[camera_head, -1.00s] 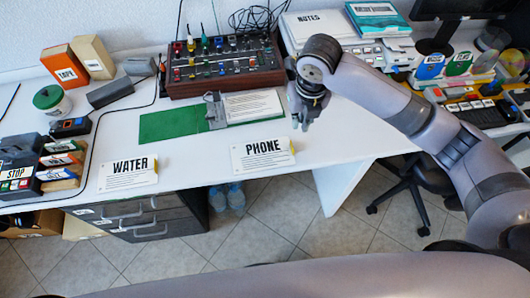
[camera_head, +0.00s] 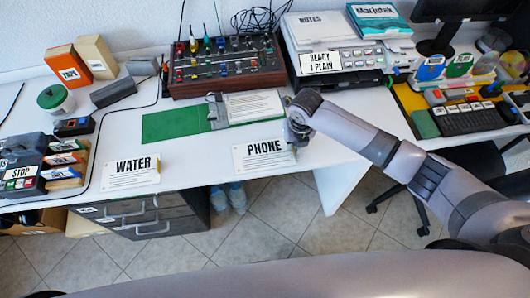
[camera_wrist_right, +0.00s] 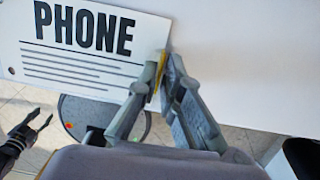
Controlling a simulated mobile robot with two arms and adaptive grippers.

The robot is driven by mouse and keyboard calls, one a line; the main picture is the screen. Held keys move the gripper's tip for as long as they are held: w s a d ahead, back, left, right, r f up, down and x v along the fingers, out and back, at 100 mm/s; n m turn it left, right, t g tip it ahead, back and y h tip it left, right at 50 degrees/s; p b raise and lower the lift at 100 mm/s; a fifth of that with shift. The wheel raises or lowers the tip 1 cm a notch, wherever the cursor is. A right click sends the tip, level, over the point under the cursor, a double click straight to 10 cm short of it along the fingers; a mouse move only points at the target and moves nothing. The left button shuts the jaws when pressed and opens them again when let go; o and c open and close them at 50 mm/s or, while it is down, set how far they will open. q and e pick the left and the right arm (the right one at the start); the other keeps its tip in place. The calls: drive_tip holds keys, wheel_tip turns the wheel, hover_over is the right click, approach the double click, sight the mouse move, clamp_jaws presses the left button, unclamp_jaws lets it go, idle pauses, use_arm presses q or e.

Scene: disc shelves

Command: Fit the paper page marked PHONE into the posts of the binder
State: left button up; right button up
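The PHONE page (camera_head: 262,157), white with a yellow tab, lies at the front edge of the table. My right gripper (camera_head: 297,135) is at its right edge. In the right wrist view the right gripper (camera_wrist_right: 163,75) has its fingers close together, one on each side of the yellow tab (camera_wrist_right: 157,72) of the page (camera_wrist_right: 85,50), and looks shut on it. The binder is an open green folder (camera_head: 172,124) with a metal clip (camera_head: 216,110) and a printed sheet (camera_head: 253,105) on its right side. Its posts are too small to make out. My left gripper (camera_wrist_right: 28,128) shows open and empty in the right wrist view.
The WATER page (camera_head: 130,174) lies to the left along the front edge. A knob panel (camera_head: 225,70) stands behind the binder, and a printer (camera_head: 335,55) is at the back right. Dark boxes and a STOP tray (camera_head: 25,172) fill the left end. The table right of the PHONE page is clear.

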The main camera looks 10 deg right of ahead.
drive_tip(key=shift+f, duration=0.3)
clamp_jaws()
drive_tip(key=shift+r, duration=0.15)
